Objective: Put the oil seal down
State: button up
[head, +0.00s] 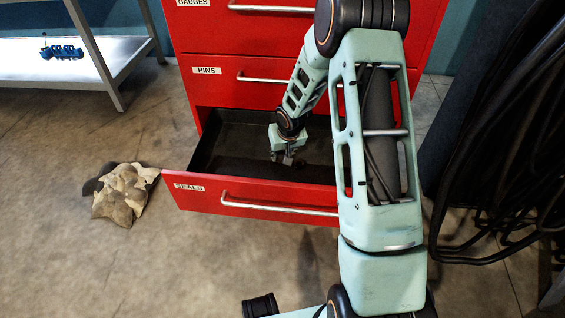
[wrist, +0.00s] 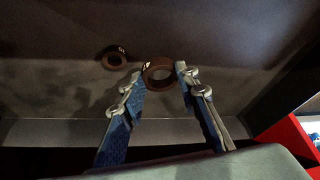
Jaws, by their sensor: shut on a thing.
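My gripper (head: 287,158) reaches down into the open drawer labelled SEALS (head: 265,203) in the head view. In the wrist view my gripper (wrist: 159,71) is shut on a brown ring, the oil seal (wrist: 148,78), held between its fingertips. The seal's gap above the drawer floor, if any, is hard to judge. A second, similar brown ring (wrist: 106,63) lies on the dark drawer floor, to the left of the held one and apart from it.
The red cabinet (head: 290,45) has closed drawers labelled PINS and GAUGES above the open one. Black cables (head: 500,130) hang at the right. The drawer's left part (head: 225,150) looks empty.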

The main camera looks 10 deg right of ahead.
aim_at(283, 167)
jog(key=shift+w+f, duration=0.4)
jog(key=shift+f, duration=0.05)
jog(key=shift+w+d+f+b, duration=0.15)
jog(key=shift+f+b, duration=0.2)
jog(key=shift+f, duration=0.6)
jog(key=shift+w+f+b, duration=0.15)
jog(key=shift+f+b, duration=0.2)
jog(key=shift+f, duration=0.55)
jog(key=shift+f, duration=0.25)
jog(key=o, duration=0.7)
jog(key=shift+r, duration=0.1)
jog(key=shift+c, duration=0.2)
jog(key=shift+r, duration=0.45)
jog(key=p+v, duration=0.3)
jog(key=v, duration=0.8)
jog(key=shift+s+r+p, duration=0.15)
jog(key=shift+r+p, duration=0.05)
jog(key=shift+p, duration=0.2)
